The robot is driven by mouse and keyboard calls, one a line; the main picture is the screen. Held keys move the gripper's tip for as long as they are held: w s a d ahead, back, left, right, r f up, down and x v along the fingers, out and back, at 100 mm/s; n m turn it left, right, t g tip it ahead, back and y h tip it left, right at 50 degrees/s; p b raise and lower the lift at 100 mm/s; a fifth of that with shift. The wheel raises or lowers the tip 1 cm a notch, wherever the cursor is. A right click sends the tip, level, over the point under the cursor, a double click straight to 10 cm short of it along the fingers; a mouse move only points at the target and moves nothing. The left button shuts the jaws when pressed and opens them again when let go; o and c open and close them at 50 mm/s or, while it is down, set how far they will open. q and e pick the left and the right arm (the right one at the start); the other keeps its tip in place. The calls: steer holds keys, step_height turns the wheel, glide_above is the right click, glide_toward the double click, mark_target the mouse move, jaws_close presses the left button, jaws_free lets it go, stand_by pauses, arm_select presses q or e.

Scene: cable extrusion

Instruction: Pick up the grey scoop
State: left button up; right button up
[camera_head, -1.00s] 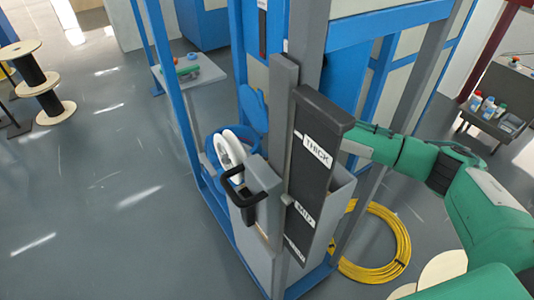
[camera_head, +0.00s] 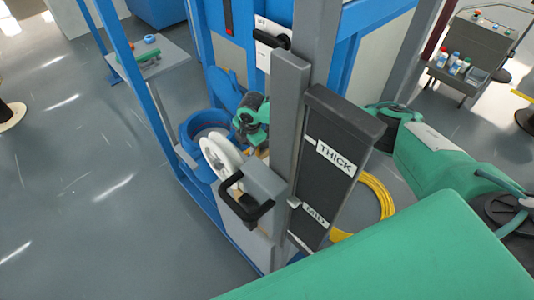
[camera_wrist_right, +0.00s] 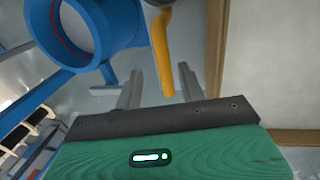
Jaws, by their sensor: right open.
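My right gripper (camera_head: 252,120) shows in part in the head view, behind the tall grey post and above the white reel; its fingertips are hard to make out there. In the right wrist view its two grey fingers (camera_wrist_right: 160,84) are apart with nothing held between them. An orange-yellow bar (camera_wrist_right: 161,45) with a dark grey piece at its top is ahead of the fingers, roughly in line with the gap. It may be the grey scoop's handle, but I cannot tell; no scoop bowl is clearly visible. My left gripper is not in view.
A blue ring-shaped part (camera_wrist_right: 85,30) is left of the bar. In the head view, the panel marked THICK (camera_head: 335,160), the white reel (camera_head: 221,160) and a black handle (camera_head: 243,205) crowd the machine.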

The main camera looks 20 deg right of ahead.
mark_target(248, 150)
steer(key=shift+f, duration=0.4)
steer(key=f, duration=0.1)
steer(key=f+p, duration=0.1)
steer(key=f, duration=0.1)
steer(key=shift+w+d+f, duration=0.1)
steer(key=shift+w+f, duration=0.1)
steer(key=shift+f, duration=0.1)
steer(key=shift+w+f, duration=0.1)
steer(key=shift+f, duration=0.3)
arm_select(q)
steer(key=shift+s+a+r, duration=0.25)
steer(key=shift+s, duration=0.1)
arm_select(e)
jaws_close()
